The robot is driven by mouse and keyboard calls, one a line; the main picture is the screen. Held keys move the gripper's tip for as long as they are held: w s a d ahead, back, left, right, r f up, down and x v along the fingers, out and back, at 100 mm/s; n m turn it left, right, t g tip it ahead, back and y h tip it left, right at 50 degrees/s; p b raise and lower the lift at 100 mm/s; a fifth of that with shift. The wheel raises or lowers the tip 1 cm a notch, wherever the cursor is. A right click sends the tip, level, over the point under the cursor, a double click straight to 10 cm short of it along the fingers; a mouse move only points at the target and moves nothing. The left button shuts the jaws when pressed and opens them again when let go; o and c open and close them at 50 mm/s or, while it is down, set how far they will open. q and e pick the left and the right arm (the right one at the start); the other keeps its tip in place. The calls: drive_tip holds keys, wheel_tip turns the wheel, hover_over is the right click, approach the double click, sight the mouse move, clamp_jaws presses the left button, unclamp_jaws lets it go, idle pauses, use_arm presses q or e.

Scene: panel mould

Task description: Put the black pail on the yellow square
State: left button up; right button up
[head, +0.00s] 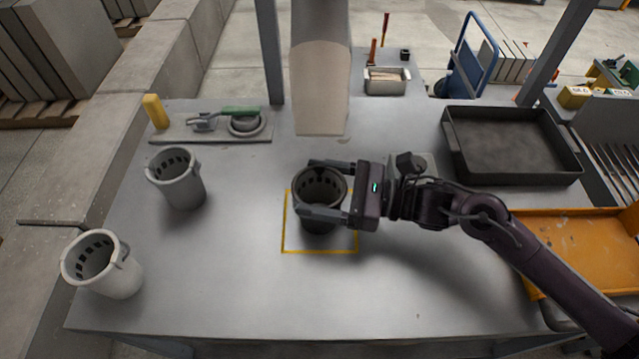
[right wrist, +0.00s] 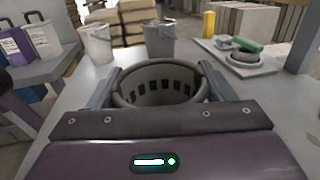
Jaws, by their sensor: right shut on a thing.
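The black pail (head: 319,186) is upright in the middle of the table, within the yellow square outline (head: 285,226) in the head view. My right gripper (head: 322,187) comes from the right and is shut on the pail, one finger on each side of its upper part. In the right wrist view the pail's open rim (right wrist: 160,85) shows between the two fingers. Whether the pail's base touches the table is hidden from these angles. My left gripper is not in view.
A grey pail (head: 177,178) and a whitish pail (head: 104,264) stand at the left. A board with tools (head: 213,126) lies at the back left. A black tray (head: 511,146) is at the back right, an orange tray (head: 570,232) at the right. The front of the table is clear.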

drive_tip(key=o, duration=1.4)
drive_tip(key=shift+r+p, duration=0.2)
drive_tip(key=shift+p, duration=0.25)
drive_tip(key=s+d+b, duration=0.2)
drive_tip(key=d+b, duration=0.1)
drive_tip(key=d, duration=0.8)
drive_tip(key=shift+s+d+f, duration=0.15)
drive_tip(key=shift+d, duration=0.25)
